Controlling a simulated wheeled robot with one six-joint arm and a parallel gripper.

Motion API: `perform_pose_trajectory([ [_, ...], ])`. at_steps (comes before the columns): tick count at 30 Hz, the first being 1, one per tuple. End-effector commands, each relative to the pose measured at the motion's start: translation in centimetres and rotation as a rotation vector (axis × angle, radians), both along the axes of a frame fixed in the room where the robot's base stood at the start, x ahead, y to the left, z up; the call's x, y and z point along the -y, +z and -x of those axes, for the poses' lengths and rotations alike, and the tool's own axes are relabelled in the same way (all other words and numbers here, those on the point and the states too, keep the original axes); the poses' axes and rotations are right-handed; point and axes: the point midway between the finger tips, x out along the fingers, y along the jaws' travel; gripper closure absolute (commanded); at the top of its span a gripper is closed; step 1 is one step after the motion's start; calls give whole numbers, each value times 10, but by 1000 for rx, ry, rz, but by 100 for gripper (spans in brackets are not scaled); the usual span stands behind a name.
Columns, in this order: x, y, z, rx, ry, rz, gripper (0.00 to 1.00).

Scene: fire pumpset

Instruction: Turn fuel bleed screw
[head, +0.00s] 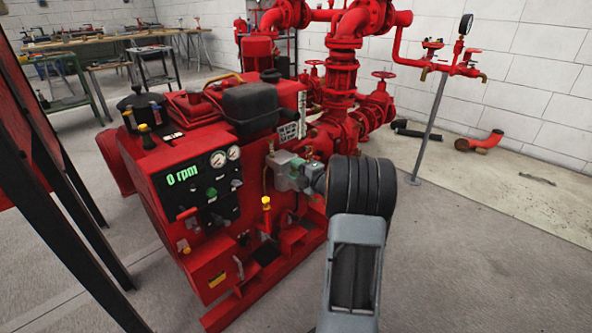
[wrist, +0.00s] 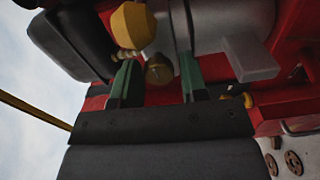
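In the wrist view my gripper (wrist: 158,64) has two green fingers spread apart. A small dull brass knob (wrist: 159,70), which looks like the bleed screw, shows in the gap between them. There is visible space on both sides of it, and I cannot tell how deep it is between the fingers. A larger yellow faceted cap (wrist: 133,25) is just above the left finger. In the head view my arm reaches the right side of the red engine (head: 200,160), by a grey housing (head: 288,170). The screw cannot be made out there.
A grey metal block (wrist: 250,57) is close to the right finger, and a black part (wrist: 68,45) is at the left. The engine's panel (head: 205,185) reads 0 rpm. Red pump pipes (head: 340,80) stand behind.

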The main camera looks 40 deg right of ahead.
Motion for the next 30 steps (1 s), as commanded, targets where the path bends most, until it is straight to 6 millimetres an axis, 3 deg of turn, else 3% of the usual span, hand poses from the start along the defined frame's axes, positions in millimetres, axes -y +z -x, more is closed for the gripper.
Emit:
perform_pose_trajectory([
  [7,4,2,14,0,-3,-1,60],
  [21,19,3,104,0,-4,0,60],
  [30,24,1,133,0,-1,0,60],
])
